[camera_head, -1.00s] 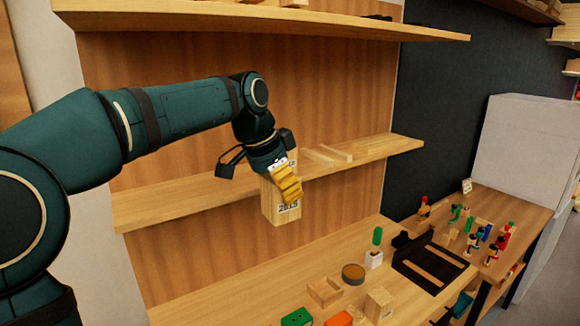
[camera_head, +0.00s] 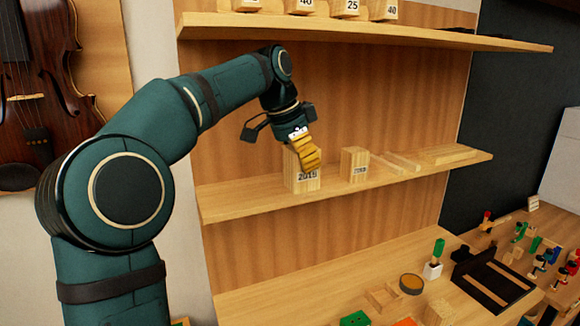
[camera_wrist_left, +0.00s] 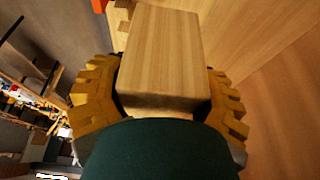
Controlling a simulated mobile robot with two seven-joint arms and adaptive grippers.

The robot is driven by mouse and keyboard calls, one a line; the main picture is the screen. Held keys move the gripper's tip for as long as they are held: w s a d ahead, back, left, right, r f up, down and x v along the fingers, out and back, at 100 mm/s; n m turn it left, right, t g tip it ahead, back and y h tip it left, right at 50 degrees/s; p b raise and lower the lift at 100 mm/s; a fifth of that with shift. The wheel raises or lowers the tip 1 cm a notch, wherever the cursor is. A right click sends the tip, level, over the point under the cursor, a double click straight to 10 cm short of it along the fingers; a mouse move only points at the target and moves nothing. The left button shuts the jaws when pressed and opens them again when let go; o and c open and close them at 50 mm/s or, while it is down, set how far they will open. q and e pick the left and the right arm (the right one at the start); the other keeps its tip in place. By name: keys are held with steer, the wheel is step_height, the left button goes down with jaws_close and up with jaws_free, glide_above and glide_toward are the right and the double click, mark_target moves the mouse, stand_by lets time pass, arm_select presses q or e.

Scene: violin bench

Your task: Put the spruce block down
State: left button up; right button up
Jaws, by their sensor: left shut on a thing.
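The spruce block (camera_head: 297,180) is pale, upright and labelled 2015. It is at the left part of the middle shelf (camera_head: 240,201), and its bottom is at or just above the shelf board; I cannot tell whether it touches. My left gripper (camera_head: 307,156) is shut on the upper part of the block with its yellow fingers. In the left wrist view the block (camera_wrist_left: 163,55) lies between the two yellow fingers, one on each side. My right gripper is not in view.
A smaller labelled block (camera_head: 354,163) stands right of the held one. Flat wood pieces (camera_head: 445,155) lie further right. The upper shelf (camera_head: 360,34) carries labelled blocks. A violin (camera_head: 35,90) hangs at left. The bench below holds a brown round tin (camera_head: 411,284) and a green-handled tool (camera_head: 437,250).

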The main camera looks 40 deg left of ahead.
arm_select(q)
steer(key=w+a+p, duration=0.4)
steer(key=w+a, duration=0.1)
steer(key=a, duration=0.6)
steer(key=f+b, duration=0.1)
steer(key=f, duration=0.1)
steer(key=f+b, duration=0.1)
steer(key=f, duration=0.3)
steer(key=shift+w+d+f+b, duration=0.1)
steer(key=shift+d+b, duration=0.2)
steer(key=shift+b, duration=0.1)
steer(key=shift+w+a+f, duration=0.15)
steer(key=shift+a+f, duration=0.05)
steer(key=shift+f, duration=0.2)
